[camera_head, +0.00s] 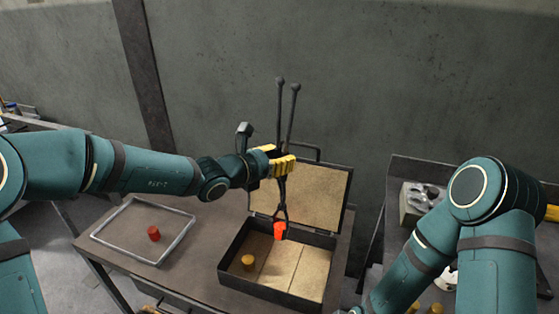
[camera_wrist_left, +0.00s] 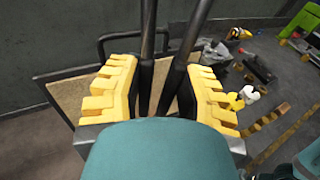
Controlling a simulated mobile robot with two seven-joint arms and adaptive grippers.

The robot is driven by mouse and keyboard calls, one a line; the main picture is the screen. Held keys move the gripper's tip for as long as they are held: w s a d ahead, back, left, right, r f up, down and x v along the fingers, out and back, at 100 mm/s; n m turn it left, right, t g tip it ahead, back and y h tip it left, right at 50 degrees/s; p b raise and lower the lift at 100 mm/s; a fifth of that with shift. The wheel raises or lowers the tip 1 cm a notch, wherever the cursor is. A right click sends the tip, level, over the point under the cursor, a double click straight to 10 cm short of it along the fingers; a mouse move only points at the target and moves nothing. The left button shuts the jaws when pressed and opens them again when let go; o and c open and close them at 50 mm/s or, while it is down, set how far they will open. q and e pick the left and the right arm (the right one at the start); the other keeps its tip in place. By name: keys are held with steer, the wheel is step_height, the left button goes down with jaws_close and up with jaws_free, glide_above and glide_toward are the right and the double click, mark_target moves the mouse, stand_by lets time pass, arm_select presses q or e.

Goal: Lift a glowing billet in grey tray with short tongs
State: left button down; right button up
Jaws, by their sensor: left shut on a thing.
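My left gripper (camera_head: 282,164) is shut on the handles of the dark short tongs (camera_head: 283,192). The yellow fingers also show on both sides of the tongs in the left wrist view (camera_wrist_left: 165,100). The tongs hang nearly upright, with their jaws down around a glowing orange-red billet (camera_head: 279,231). This billet shows in front of the back part of an open dark box (camera_head: 228,255); its exact height is hard to tell. A duller red billet (camera_head: 154,233) stands in the grey tray (camera_head: 113,253) at the left. My right gripper is not seen.
The box has a raised lid (camera_head: 315,190) behind it and a yellowish billet (camera_head: 248,262) inside on its pale floor. A grey holed block (camera_head: 415,202) stands on the right bench. The box's right half looks empty.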

arm_select(q)
steer(key=shift+d+r+p, duration=0.2)
steer(key=shift+r+p, duration=0.15)
steer(key=shift+r, duration=0.5)
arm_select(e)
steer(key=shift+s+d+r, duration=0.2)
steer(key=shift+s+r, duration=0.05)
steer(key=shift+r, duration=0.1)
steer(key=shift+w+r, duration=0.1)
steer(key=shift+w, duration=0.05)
arm_select(q)
steer(key=shift+r, duration=0.15)
arm_select(e)
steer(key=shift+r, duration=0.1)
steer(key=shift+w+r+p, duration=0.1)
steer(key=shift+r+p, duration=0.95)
steer(key=shift+p, duration=0.1)
arm_select(q)
step_height(320, 180, up, 3)
steer(key=shift+f, duration=0.1)
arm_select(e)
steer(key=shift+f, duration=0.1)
